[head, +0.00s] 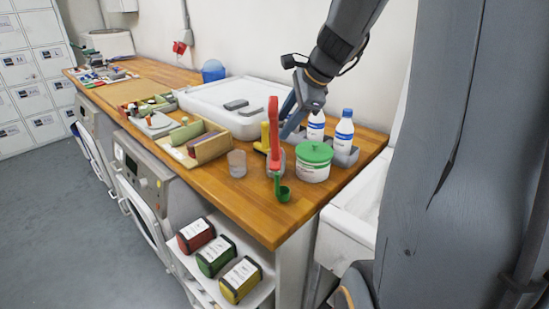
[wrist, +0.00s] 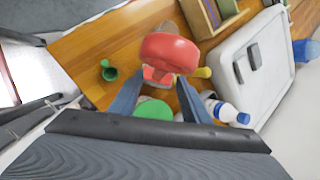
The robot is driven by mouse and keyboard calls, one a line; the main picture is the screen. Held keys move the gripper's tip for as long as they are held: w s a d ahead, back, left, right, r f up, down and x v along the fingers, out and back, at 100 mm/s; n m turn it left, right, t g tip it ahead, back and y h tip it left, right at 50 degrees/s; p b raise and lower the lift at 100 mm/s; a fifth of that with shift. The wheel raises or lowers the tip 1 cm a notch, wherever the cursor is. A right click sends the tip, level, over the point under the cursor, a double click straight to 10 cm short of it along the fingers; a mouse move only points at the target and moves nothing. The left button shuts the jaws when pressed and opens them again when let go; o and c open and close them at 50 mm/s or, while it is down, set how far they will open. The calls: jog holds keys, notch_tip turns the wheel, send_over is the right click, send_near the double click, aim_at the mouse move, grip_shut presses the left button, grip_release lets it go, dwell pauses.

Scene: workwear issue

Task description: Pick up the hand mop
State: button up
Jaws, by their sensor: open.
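A tall red tool (head: 273,128), which looks like the hand mop, stands upright at the front right of the wooden counter, its lower end in or behind a clear cup (head: 270,168). In the wrist view its rounded red top (wrist: 168,50) is large and close to the camera. My gripper (head: 288,130) is open beside the red tool in the head view. In the wrist view my gripper (wrist: 158,98) has a finger on each side, with the red tool's lower part between or just beyond them. I cannot tell whether a finger touches it.
A green-lidded tub (head: 314,162), white bottles (head: 344,131), a yellow tool (head: 264,137) and a green scoop (head: 282,192) crowd around. A clear glass (head: 236,163) stands to the left. A white tray (head: 225,118) lies behind. The front right counter corner is bare.

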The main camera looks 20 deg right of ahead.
aim_at(275, 148)
jog(key=shift+p+x, duration=0.75)
jog(key=shift+x, duration=2.85)
jog(key=shift+d, duration=0.1)
grip_shut()
